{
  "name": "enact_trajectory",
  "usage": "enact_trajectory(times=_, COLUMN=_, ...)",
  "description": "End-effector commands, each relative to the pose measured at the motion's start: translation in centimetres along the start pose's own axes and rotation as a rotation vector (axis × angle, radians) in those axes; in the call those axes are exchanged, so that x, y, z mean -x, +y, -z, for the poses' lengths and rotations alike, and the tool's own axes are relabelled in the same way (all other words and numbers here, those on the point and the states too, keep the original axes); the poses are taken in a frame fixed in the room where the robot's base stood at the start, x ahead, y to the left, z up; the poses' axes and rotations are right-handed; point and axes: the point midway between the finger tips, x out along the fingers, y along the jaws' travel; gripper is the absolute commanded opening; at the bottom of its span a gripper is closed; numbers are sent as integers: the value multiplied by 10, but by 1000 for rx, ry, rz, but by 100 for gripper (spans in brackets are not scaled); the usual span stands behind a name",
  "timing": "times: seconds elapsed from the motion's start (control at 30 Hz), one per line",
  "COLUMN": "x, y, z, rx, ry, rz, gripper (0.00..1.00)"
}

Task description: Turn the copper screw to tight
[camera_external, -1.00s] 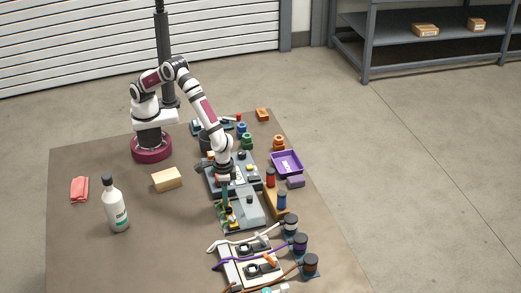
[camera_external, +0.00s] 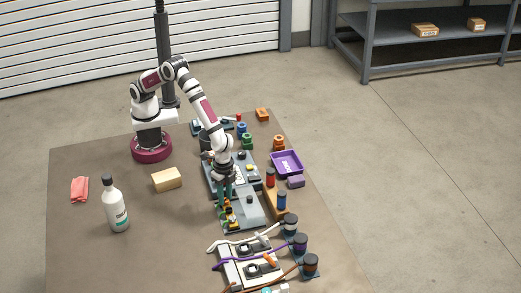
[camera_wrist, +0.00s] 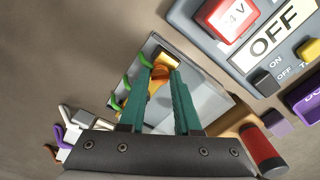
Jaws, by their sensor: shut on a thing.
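My gripper (camera_wrist: 160,72) has teal fingers that point at a grey fixture (camera_wrist: 208,100) on the table. An orange-copper piece, seemingly the copper screw (camera_wrist: 158,77), shows between the fingertips, and the jaws are shut on it. The fingers hide much of it. Green hook-shaped parts (camera_wrist: 126,84) stand along the left edge of the fixture, close beside the left finger. In the external view my gripper (camera_external: 225,198) is over the left side of the same fixture (camera_external: 250,210); the screw is too small to make out there.
A grey control panel with an OFF label (camera_wrist: 275,38) lies at upper right in the wrist view. A red cylinder (camera_wrist: 264,146) is at lower right. Cabled connectors (camera_external: 300,243) stand in front. A bottle (camera_external: 116,208) and a tan block (camera_external: 167,179) are left, with free table around them.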

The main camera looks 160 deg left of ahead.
Motion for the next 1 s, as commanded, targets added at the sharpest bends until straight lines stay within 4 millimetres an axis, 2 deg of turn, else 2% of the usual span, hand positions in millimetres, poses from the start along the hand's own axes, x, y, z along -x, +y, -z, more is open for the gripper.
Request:
enact_trajectory(times=0.6, x=1, y=0, z=0, rx=-520, ry=1, rz=1, gripper=0)
enact_trajectory(times=1.0, x=1, y=0, z=1, rx=-676, ry=2, rz=1, gripper=0)
